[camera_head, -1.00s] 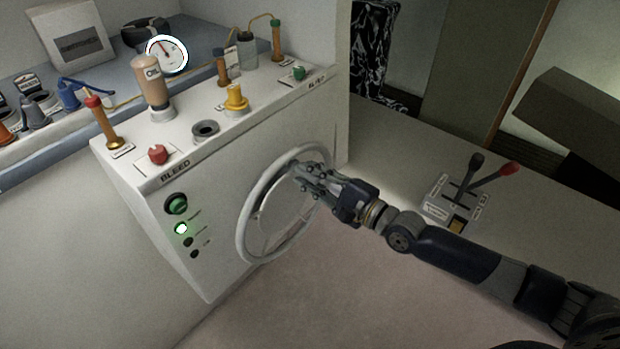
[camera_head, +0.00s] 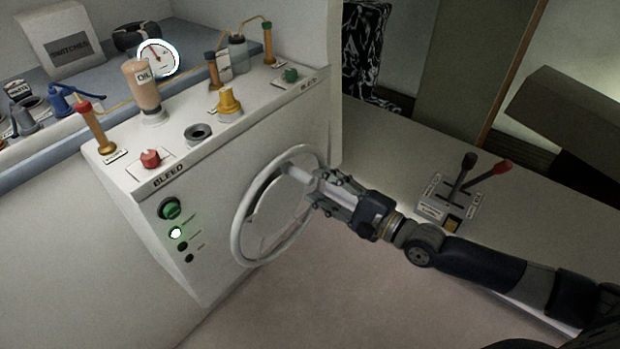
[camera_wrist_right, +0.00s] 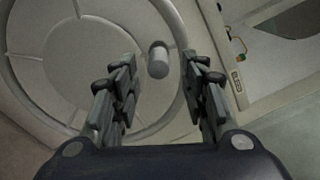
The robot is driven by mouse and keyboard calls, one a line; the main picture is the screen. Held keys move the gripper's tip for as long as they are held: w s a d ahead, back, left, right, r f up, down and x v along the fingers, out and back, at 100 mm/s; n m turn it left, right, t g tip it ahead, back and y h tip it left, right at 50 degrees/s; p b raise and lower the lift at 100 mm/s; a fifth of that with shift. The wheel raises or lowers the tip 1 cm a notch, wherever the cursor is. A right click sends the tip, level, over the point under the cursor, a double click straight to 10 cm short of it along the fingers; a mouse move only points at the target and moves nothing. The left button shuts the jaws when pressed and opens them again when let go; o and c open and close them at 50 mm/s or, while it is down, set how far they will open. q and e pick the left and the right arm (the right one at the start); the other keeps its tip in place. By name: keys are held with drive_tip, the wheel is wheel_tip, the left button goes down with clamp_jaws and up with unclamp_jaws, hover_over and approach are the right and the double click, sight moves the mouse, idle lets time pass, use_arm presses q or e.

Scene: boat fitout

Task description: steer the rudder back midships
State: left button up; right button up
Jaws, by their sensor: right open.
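The white steering wheel (camera_head: 238,232) is on the front of the white console (camera_head: 150,225). A pale peg-like handle (camera_head: 299,173) stands out from its upper right part. My right gripper (camera_head: 314,192) is open, just off the handle's outer end. In the right wrist view the handle (camera_wrist_right: 158,60) shows between and beyond the two spread fingers (camera_wrist_right: 160,80), with clear gaps on both sides. A round white gauge (camera_head: 158,58) with a dark needle stands behind the console; its markings are too small to read. My left gripper is not in view.
On the console top are an oil bottle (camera_head: 142,88), a red knob (camera_head: 150,159), a yellow fitting (camera_head: 229,103) and a green knob (camera_head: 290,75). A lever box (camera_head: 450,203) with black and red levers is at right. The floor below the wheel is clear.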

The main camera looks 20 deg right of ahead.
drive_tip(key=v, duration=0.7)
drive_tip(key=shift+w, duration=0.1)
idle(0.8)
drive_tip(key=w+d+f+n+g+h, duration=0.1)
drive_tip(key=d+f+n+h, duration=0.25)
drive_tip(key=f, duration=0.65)
drive_tip(key=w+d+f+n+h, duration=0.15)
drive_tip(key=d+f, duration=0.25)
drive_tip(key=f, duration=0.6)
drive_tip(key=s+d+f+n+g+h, duration=0.2)
drive_tip(key=s+f+n, duration=0.15)
drive_tip(key=f, duration=0.45)
drive_tip(key=s+d+f+n+g+h, duration=0.1)
drive_tip(key=s+d+f+n+h, duration=0.1)
drive_tip(key=s+f, duration=0.5)
drive_tip(key=s+a+f+n+g+h, duration=0.1)
drive_tip(key=s+a+f+n+g, duration=0.2)
drive_tip(key=s+f, duration=1.05)
drive_tip(key=s+a+f+n+g, duration=0.2)
drive_tip(key=s+a+f+g, duration=0.1)
drive_tip(key=s, duration=0.6)
drive_tip(key=s+a+f+n+g, duration=0.3)
drive_tip(key=s+f, duration=0.3)
drive_tip(key=s, duration=0.3)
drive_tip(key=shift+s+a+g+h, duration=0.25)
drive_tip(key=shift+s+g+h, duration=0.05)
drive_tip(key=shift+s, duration=0.05)
drive_tip(key=shift+f, duration=0.1)
